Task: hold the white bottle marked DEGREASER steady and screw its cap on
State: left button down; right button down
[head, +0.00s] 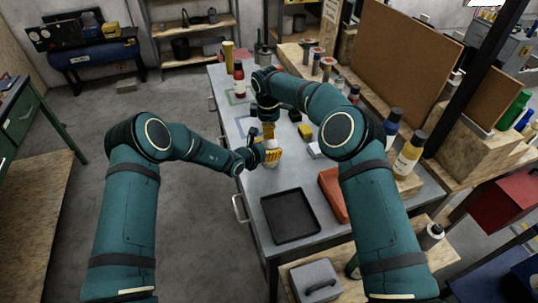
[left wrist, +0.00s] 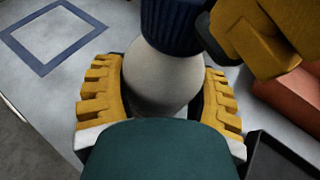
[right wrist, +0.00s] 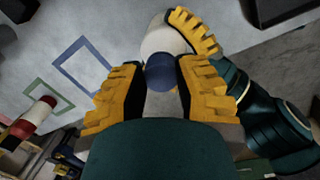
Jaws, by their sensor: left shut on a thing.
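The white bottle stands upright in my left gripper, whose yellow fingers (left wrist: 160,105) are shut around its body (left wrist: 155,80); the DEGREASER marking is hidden. A ribbed dark blue cap (left wrist: 172,25) sits at the top of the bottle; I cannot tell how tightly. In the right wrist view the cap (right wrist: 160,72) lies between the fingertips of my right gripper (right wrist: 160,75), above the white bottle (right wrist: 160,40). The right fingers are apart, one on each side of the cap; I cannot tell whether they touch it. In the head view my left gripper (head: 267,153) is just below my right gripper (head: 267,128).
A black tray (head: 290,215) lies on the grey bench in front, with an orange-red bin (head: 332,190) beside it. A blue square outline (left wrist: 55,40) marks clear bench. Bottles (head: 408,155) stand at the right.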

pick_arm(q)
jog(key=shift+d, duration=0.1)
pick_arm(e)
jog(key=shift+w+d, duration=0.1)
jog(key=shift+m, duration=1.2)
jog(key=c, duration=1)
grip_release()
